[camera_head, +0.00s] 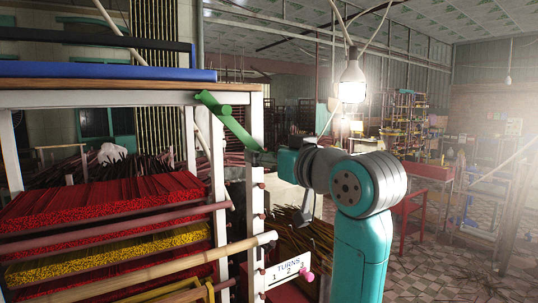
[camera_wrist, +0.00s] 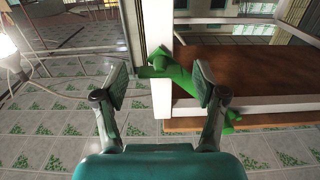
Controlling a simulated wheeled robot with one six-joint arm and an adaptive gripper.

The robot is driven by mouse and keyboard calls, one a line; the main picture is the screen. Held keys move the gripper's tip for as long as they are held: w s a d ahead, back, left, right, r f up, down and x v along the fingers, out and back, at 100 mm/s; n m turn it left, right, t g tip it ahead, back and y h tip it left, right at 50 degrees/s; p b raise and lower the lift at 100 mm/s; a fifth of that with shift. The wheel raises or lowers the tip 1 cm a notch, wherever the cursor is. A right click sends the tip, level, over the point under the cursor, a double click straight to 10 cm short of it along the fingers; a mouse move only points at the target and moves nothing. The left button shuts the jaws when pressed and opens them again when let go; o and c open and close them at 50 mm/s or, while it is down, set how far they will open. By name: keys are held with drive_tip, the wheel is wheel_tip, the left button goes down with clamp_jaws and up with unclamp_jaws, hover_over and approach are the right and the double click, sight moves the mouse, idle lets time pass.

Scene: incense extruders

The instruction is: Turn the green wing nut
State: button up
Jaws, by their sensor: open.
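The green wing nut (camera_head: 230,121) is a long green bar on the upper end of the white post at the rack's front corner. It slants down to the right in the head view. In the wrist view the wing nut (camera_wrist: 182,77) lies ahead of my gripper (camera_wrist: 158,85), beside the white post. The gripper is open, with its two fingers spread and nothing held. The right finger overlaps part of the wing nut, so I cannot tell whether they touch. In the head view my arm reaches in from the right, and the fingers are hard to make out.
The white post (camera_head: 257,205) carries several pegs. Red and yellow incense bundles (camera_head: 120,245) fill the rack at left. A lit bulb (camera_head: 352,80) hangs above my arm.

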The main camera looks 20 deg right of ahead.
drive_tip(key=shift+w, duration=0.1)
drive_tip(key=c, duration=1.1)
drive_tip(key=shift+c, duration=0.2)
drive_tip(key=shift+a+n, duration=0.1)
drive_tip(key=shift+n, duration=0.2)
drive_tip(key=n, duration=1.8)
drive_tip(key=shift+a+f+n, duration=0.1)
drive_tip(key=shift+f+n, duration=0.05)
drive_tip(key=shift+n, duration=0.15)
